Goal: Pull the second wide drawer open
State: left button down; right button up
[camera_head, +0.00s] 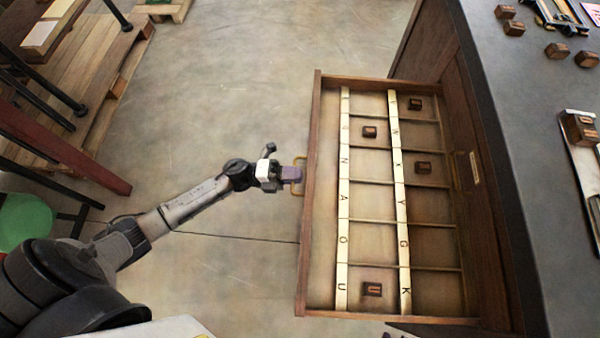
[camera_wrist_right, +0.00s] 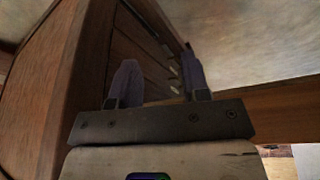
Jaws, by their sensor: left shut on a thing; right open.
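A wide wooden drawer (camera_head: 312,245) stands pulled far out of the dark-topped cabinet (camera_head: 428,45) in the head view. Two pale lettered strips divide it into compartments, and several small brown letter blocks lie inside. My left gripper (camera_head: 292,175) is at the middle of the drawer's front, shut on its brass handle (camera_head: 299,161); the jaws hide part of the handle. My right gripper (camera_wrist_right: 160,85) shows only in the right wrist view. Its two fingers are apart with nothing between them, and wooden drawer fronts show beyond them.
On the dark cabinet top (camera_head: 540,150) lie several loose letter blocks (camera_head: 557,50) and a metal-edged tray (camera_head: 580,165). A wooden pallet (camera_head: 85,85) with dark bars and a green round object (camera_head: 25,222) are at left. Concrete floor (camera_head: 240,80) beside the drawer is clear.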

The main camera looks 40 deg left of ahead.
pick_arm(q)
jog(key=c, duration=1.2)
grip_release()
jog(key=shift+a, duration=0.1)
jog(key=p+v, duration=0.2)
jog(key=v, duration=1.1)
jog(key=shift+s+a, duration=0.15)
jog(key=shift+a, duration=0.2)
